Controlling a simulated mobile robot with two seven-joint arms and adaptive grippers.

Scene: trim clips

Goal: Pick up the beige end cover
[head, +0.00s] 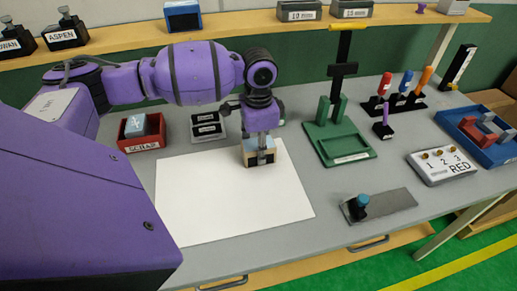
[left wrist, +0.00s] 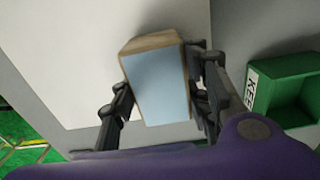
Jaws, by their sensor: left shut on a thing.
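The beige end cover (head: 251,158) is a small block over the white sheet (head: 215,210) on the workbench. It has beige sides and a dark area on the front in the head view. In the left wrist view the end cover (left wrist: 158,85) shows a pale blue face toward the camera and a beige-brown edge. My left gripper (head: 260,150) points down and is shut on it, with a dark finger on each side. I cannot tell whether the cover touches the sheet. My right gripper is in no view.
A red scrap bin (head: 141,143) with a blue block stands at the left, beside a grey rack (head: 208,127). A green fixture (head: 340,147) stands right of the gripper. A grey plate with a blue knob (head: 362,201) lies nearer the front edge. The sheet's front part is clear.

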